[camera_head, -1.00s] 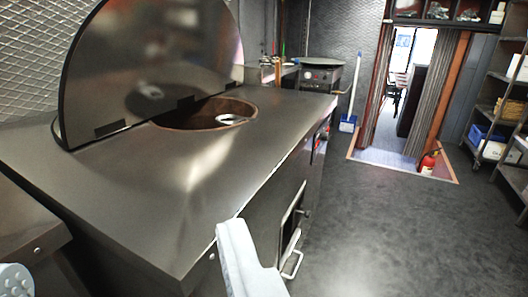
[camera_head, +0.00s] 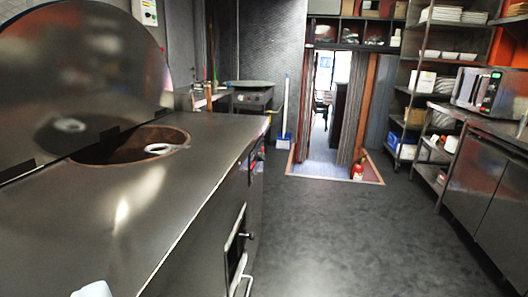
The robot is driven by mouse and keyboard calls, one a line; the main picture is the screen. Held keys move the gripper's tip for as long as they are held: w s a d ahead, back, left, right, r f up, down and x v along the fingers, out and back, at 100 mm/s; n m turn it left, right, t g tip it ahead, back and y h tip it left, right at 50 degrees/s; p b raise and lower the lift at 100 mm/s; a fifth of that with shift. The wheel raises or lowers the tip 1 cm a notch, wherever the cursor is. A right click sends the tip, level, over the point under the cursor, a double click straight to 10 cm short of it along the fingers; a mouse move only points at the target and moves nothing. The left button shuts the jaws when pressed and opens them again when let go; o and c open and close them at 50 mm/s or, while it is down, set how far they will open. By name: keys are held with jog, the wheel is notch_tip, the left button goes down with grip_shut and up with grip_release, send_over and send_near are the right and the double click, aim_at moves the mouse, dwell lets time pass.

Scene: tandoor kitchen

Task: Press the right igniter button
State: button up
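The tandoor counter (camera_head: 190,170) is a dark steel unit running along the left, with a round oven opening and a raised half-round lid. Small control parts with a red patch (camera_head: 257,152) show on its front face near the far end. They are seen at a steep angle and are too small to tell the igniter buttons apart. One pale fingertip of my gripper (camera_head: 92,290) shows at the bottom left edge, over the near part of the counter and well short of the controls. The rest of the gripper is out of frame.
A door with a handle (camera_head: 236,245) is on the counter's front. Open grey floor (camera_head: 320,225) lies to its right. A doorway with a red extinguisher (camera_head: 358,172) is ahead. Shelves and a steel counter with a microwave (camera_head: 490,92) line the right side.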

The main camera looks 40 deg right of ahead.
grip_shut()
dwell(1.4)
